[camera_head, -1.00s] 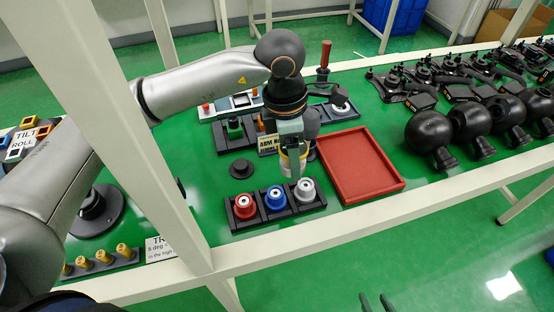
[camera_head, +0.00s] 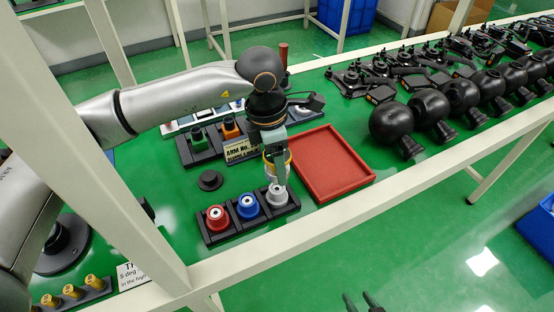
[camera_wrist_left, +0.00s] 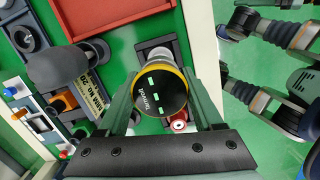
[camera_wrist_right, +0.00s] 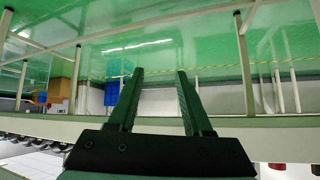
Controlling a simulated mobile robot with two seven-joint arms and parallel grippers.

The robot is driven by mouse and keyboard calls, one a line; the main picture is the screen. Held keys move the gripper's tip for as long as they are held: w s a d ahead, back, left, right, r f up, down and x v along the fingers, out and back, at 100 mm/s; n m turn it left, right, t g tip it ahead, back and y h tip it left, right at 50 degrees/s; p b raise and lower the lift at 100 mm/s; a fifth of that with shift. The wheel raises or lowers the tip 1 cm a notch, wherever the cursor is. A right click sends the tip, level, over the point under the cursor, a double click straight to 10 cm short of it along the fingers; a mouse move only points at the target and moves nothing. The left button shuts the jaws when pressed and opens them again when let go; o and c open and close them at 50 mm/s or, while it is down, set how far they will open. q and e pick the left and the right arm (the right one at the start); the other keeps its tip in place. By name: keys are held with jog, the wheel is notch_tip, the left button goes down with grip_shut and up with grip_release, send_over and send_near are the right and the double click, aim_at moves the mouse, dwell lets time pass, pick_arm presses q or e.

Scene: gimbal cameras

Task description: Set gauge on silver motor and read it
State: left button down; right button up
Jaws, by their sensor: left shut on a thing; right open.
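The silver motor (camera_head: 277,196) stands at the right end of a dark three-slot tray, beside the blue motor (camera_head: 247,207) and the red motor (camera_head: 217,219). My left gripper (camera_head: 278,168) is shut on the gauge (camera_head: 268,162), right above the silver motor; I cannot tell whether they touch. In the left wrist view the gauge (camera_wrist_left: 160,92) shows a round black face with a yellow rim and green lit marks, too small to read surely. The red motor (camera_wrist_left: 179,124) shows beyond it. My right gripper (camera_head: 362,303) is open and empty, outside the table's front edge.
An empty red tray (camera_head: 330,190) lies right of the motors. Behind stand an arm-number sign (camera_head: 241,151) and fixtures with green and orange blocks. A black disc (camera_head: 210,180) lies left. A white frame rail runs along the front. Black ball-shaped gimbals (camera_head: 391,123) fill the right.

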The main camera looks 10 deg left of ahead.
pick_arm(q)
notch_tip(320, 180, down, 3)
jog(key=shift+r+b, duration=0.1)
jog(key=shift+b, duration=0.85)
jog(key=shift+f+b, duration=0.35)
jog(key=shift+f, duration=0.15)
pick_arm(e)
jog(key=shift+w+a+f+y, duration=0.15)
jog(key=shift+w+a+f, duration=0.1)
jog(key=shift+w+a, duration=0.25)
jog(key=shift+w+a+f+y, duration=0.15)
jog(key=shift+w+a+f, duration=0.1)
jog(key=shift+a, duration=0.3)
jog(key=shift+f, duration=0.15)
jog(key=shift+s+d+f, duration=0.1)
jog(key=shift+f, duration=0.25)
pick_arm(q)
jog(key=shift+b, duration=0.3)
pick_arm(e)
jog(key=shift+s+f, duration=0.1)
jog(key=shift+s, duration=0.1)
jog(key=shift+w, duration=0.2)
